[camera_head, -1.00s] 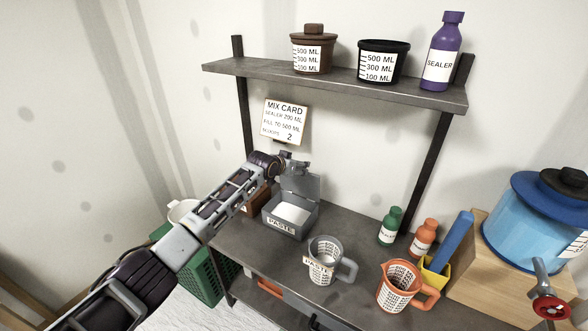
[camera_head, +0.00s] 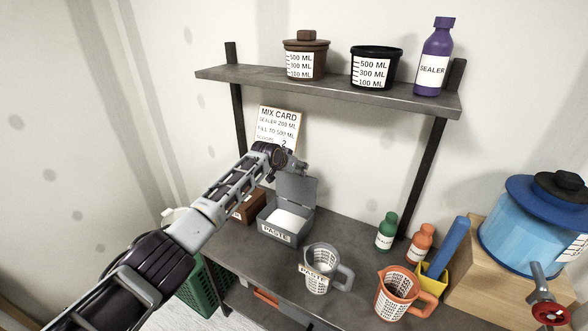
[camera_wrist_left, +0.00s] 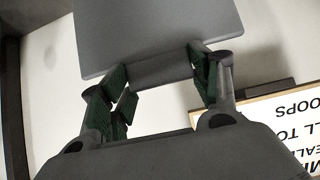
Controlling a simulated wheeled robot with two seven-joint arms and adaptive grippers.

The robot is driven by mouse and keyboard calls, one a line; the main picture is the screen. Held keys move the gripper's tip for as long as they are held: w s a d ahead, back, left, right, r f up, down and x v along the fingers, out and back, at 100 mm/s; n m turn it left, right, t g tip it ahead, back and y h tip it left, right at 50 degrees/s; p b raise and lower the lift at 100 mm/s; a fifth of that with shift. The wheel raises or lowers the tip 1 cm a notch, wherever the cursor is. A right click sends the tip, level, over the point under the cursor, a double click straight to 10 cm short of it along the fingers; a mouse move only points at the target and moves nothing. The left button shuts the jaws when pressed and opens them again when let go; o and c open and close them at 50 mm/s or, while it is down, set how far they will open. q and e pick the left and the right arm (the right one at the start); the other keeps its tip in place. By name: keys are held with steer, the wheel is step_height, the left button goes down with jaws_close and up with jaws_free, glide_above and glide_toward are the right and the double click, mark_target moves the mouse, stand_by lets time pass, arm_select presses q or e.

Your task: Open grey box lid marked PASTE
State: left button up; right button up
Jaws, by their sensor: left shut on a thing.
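The grey box (camera_head: 279,235) with a PASTE label on its front stands on the worktop below the mix card. Its lid (camera_head: 298,189) is raised and stands about upright at the box's back edge, and white paste (camera_head: 287,220) shows inside. My left gripper (camera_head: 293,167) is at the lid's top edge. In the left wrist view the lid (camera_wrist_left: 160,35) is a flat grey panel, and my left gripper (camera_wrist_left: 160,82) is shut on the grey tab (camera_wrist_left: 158,72) at its edge. My right gripper is not in view.
A grey jug (camera_head: 318,285) labelled PASTE and an orange jug (camera_head: 389,300) stand in front of the box. A brown box (camera_head: 246,210) is close on its left. The mix card (camera_head: 277,125) hangs behind. The shelf (camera_head: 330,89) overhangs the back.

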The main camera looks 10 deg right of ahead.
arm_select(q)
steer(key=shift+w+r, duration=0.1)
steer(key=shift+r, duration=0.3)
steer(key=o, duration=1.3)
steer(key=shift+o, duration=0.8)
steer(key=shift+f, duration=0.25)
steer(key=shift+s+a, duration=0.1)
steer(key=shift+s, duration=0.1)
steer(key=v, duration=1.1)
steer(key=shift+s+a+r, duration=0.2)
steer(key=shift+r, duration=0.05)
